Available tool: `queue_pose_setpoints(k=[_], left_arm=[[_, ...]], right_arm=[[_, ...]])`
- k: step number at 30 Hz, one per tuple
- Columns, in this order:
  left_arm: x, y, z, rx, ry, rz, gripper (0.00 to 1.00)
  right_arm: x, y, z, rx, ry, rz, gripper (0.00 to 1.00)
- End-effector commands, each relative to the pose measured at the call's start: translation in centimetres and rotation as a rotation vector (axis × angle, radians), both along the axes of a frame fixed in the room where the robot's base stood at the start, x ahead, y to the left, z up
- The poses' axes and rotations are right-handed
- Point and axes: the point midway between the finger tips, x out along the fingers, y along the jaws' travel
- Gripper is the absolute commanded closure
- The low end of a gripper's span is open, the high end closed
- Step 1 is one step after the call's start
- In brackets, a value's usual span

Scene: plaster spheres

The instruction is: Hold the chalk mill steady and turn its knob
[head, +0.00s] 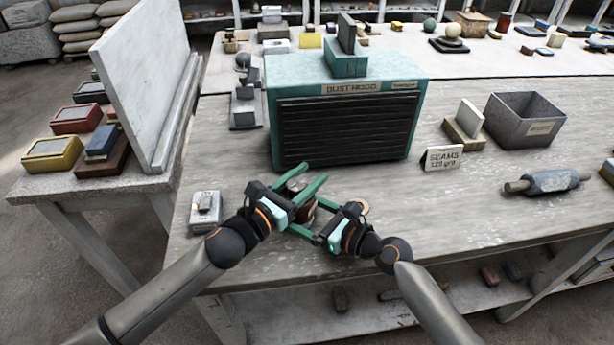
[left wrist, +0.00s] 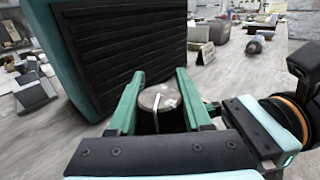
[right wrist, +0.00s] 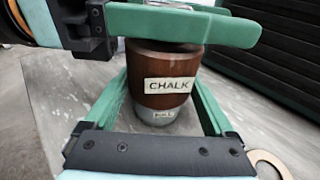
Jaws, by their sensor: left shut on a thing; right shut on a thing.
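The chalk mill (right wrist: 170,80) stands upright on the table in the right wrist view, a brown body labelled CHALK over a grey lower part (right wrist: 165,114). My right gripper (head: 303,216) is shut on the lower part, one finger on each side. My left gripper (head: 313,176) is shut around the top of the mill, and one of its fingers crosses in front of the top in the right wrist view. The left wrist view shows the round grey-brown knob (left wrist: 158,97), with a pale line across it, between the left fingers. In the head view the grippers mostly hide the mill.
The teal dust hood (head: 345,88) with black slats stands close behind the mill. A pale ring (head: 361,207) lies near the right gripper. A small grey block (head: 205,210) is at left. A SEAMS card (head: 442,158), a grey bin (head: 525,118) and a roller (head: 548,182) are at right.

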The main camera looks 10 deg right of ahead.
Motion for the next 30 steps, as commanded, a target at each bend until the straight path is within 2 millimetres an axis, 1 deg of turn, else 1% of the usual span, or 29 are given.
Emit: queue_pose_setpoints(k=[1,3,4,11,16,23,30], left_arm=[[-0.04,-0.01,-0.04,0.000,0.000,-0.001,0.90],[-0.04,-0.01,-0.04,0.000,0.000,-0.001,0.98],[-0.04,-0.01,-0.04,0.000,0.000,-0.001,1.00],[-0.02,-0.04,0.02,0.000,-0.001,-0.011,1.00],[-0.11,-0.23,0.12,0.001,-0.009,-0.061,1.00],[-0.40,-0.40,0.13,0.003,-0.009,-0.211,1.00],[-0.98,-0.69,0.00,0.003,-0.003,-0.429,1.00]], right_arm=[[0.00,-0.03,-0.09,-0.001,0.002,0.000,0.69],[0.00,-0.03,-0.09,-0.001,0.002,0.000,0.69],[0.00,-0.03,-0.09,-0.001,0.002,0.000,0.69],[0.00,-0.03,-0.09,-0.001,0.002,0.000,0.69],[-0.01,-0.02,-0.08,-0.001,0.002,0.000,0.69],[-0.02,0.02,-0.09,0.000,0.003,0.001,0.69],[-0.04,0.04,-0.09,0.000,0.003,0.001,0.69]])
